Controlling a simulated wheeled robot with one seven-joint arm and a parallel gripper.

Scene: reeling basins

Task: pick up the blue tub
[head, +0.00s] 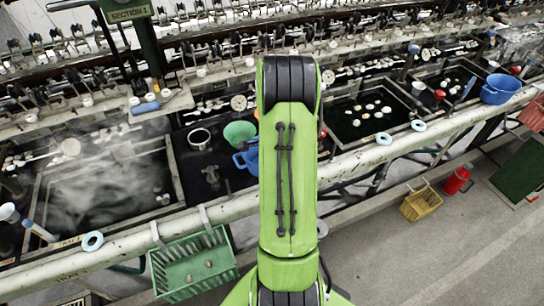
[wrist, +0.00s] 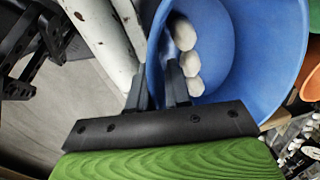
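A blue tub (wrist: 262,52) fills the upper right of the wrist view, with several white cocoons (wrist: 186,50) inside along its wall. My gripper (wrist: 160,88) has one finger outside the tub's wall and one inside, with the wall pinched in the narrow gap. In the head view, a blue tub (head: 246,160) at the middle is partly hidden behind my green arm, which also hides my gripper. Another blue tub (head: 500,88) stands at the far right, on the basin edge.
A green bowl (head: 240,133) stands beside the middle tub. A green basket (head: 193,264) hangs on the front rail (head: 120,246). A yellow basket (head: 421,203) and a red can (head: 456,180) stand on the floor at right. A steaming basin (head: 100,185) is at left.

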